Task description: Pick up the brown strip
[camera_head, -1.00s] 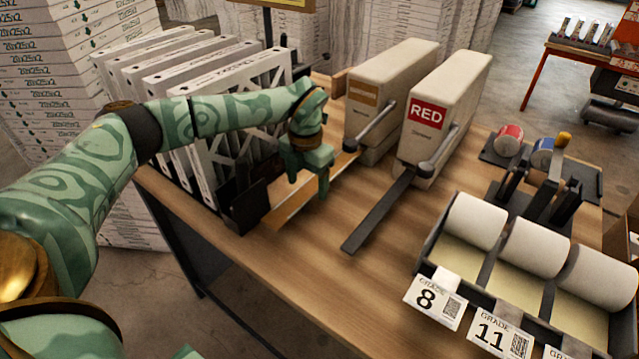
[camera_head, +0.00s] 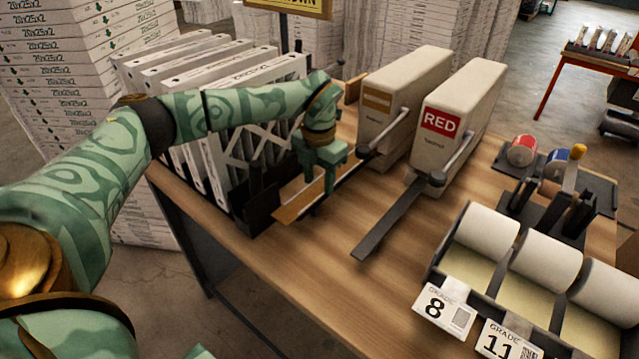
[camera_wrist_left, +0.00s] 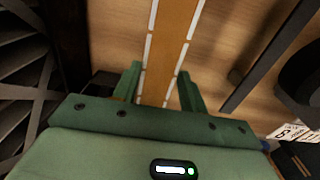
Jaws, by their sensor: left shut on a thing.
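The brown strip (camera_head: 292,210) is long and flat. It runs from beside the tan-labelled dispenser (camera_head: 385,105) toward the front left of the wooden table. My left gripper (camera_head: 322,178) is shut on the strip, with one finger on each side of it. In the left wrist view the brown strip (camera_wrist_left: 177,35) has broken white edges and passes between the fingers of my left gripper (camera_wrist_left: 160,88). The gripper hides part of the strip in the head view. My right gripper is not in view.
A black rack (camera_head: 255,212) of white filters (camera_head: 215,150) stands close left. The red-labelled dispenser (camera_head: 455,125) has a dark bar (camera_head: 390,225) reaching forward. White rolls (camera_head: 545,256) sit at the front right. Bare table (camera_head: 310,270) lies in front.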

